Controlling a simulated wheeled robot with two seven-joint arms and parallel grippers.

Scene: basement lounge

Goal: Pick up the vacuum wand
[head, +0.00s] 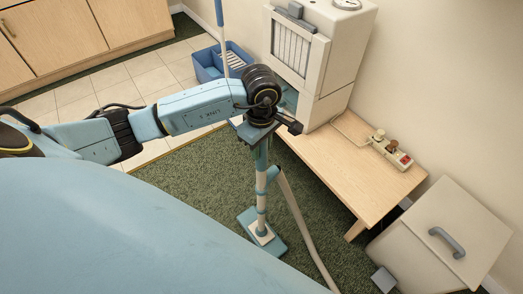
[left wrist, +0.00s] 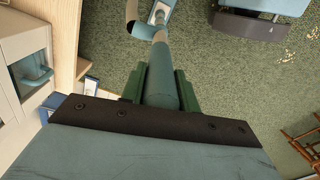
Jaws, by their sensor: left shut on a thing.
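The vacuum wand (head: 261,190) is a teal and white tube, nearly upright, with a flat teal floor head (head: 262,234) at its lower end over the green carpet. I cannot tell whether the head touches the carpet. My left gripper (head: 259,141) is at the wand's upper part, and the wrist hides the top of the tube. In the left wrist view, the two green fingers of my left gripper (left wrist: 160,88) are shut on the teal tube, one on each side. A grey hose (head: 301,222) curves down beside the wand. My right gripper is not in view.
A low wooden table (head: 345,170) stands just right of the wand, bearing a cream cabinet-like unit (head: 318,60) and a power strip (head: 391,149). A white bin (head: 440,240) is at the lower right. A blue crate (head: 207,66) stands on the tiles behind.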

